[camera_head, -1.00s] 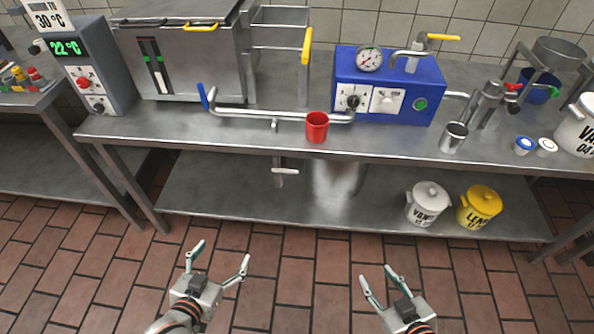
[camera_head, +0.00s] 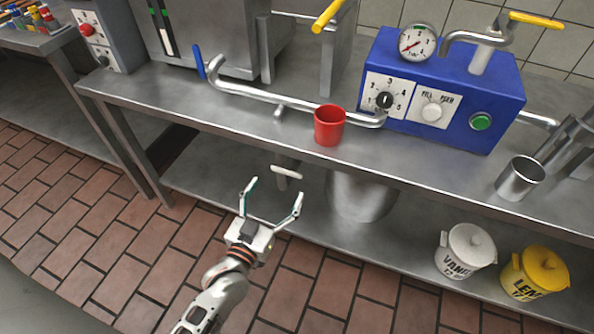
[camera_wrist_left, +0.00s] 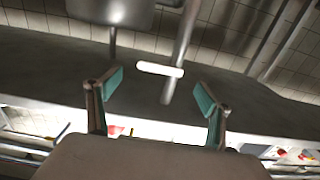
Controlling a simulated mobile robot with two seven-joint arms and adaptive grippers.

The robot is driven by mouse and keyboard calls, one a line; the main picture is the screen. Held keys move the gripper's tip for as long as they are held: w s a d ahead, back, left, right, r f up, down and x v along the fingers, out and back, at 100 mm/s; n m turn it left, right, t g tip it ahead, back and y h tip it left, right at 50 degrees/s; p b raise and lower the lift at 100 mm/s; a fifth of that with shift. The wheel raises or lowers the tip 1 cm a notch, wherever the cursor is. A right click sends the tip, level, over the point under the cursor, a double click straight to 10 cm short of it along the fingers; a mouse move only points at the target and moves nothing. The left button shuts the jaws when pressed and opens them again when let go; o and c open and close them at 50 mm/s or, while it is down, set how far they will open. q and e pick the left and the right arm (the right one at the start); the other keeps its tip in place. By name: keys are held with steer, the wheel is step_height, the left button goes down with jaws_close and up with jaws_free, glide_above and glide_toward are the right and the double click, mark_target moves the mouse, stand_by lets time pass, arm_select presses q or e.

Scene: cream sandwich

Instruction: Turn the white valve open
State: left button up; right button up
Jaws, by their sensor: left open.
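The white valve handle (camera_head: 286,172) is a short white bar on a pipe below the front edge of the steel table, in the head view. It also shows in the left wrist view as a white bar (camera_wrist_left: 160,69), in the gap between the fingertips and beyond them. My left gripper (camera_head: 272,187) is open and empty, just below and left of the handle in the head view. I cannot tell whether it touches the handle, but it looks apart from it. My right gripper is not in view.
A red cup (camera_head: 329,126) stands on the steel table (camera_head: 420,160) above the valve, beside a bent pipe. A steel vessel (camera_head: 362,196) hangs under the table, right of the valve. A white pot (camera_head: 466,252) and a yellow pot (camera_head: 535,274) stand on the lower shelf.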

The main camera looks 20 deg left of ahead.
mark_target(286, 173)
arm_select(q)
steer(key=w+b, duration=0.1)
steer(key=w, duration=0.4)
steer(key=shift+w, duration=1.1)
steer(key=c, duration=1.6)
steer(key=shift+r, duration=0.15)
steer(key=shift+c, duration=0.2)
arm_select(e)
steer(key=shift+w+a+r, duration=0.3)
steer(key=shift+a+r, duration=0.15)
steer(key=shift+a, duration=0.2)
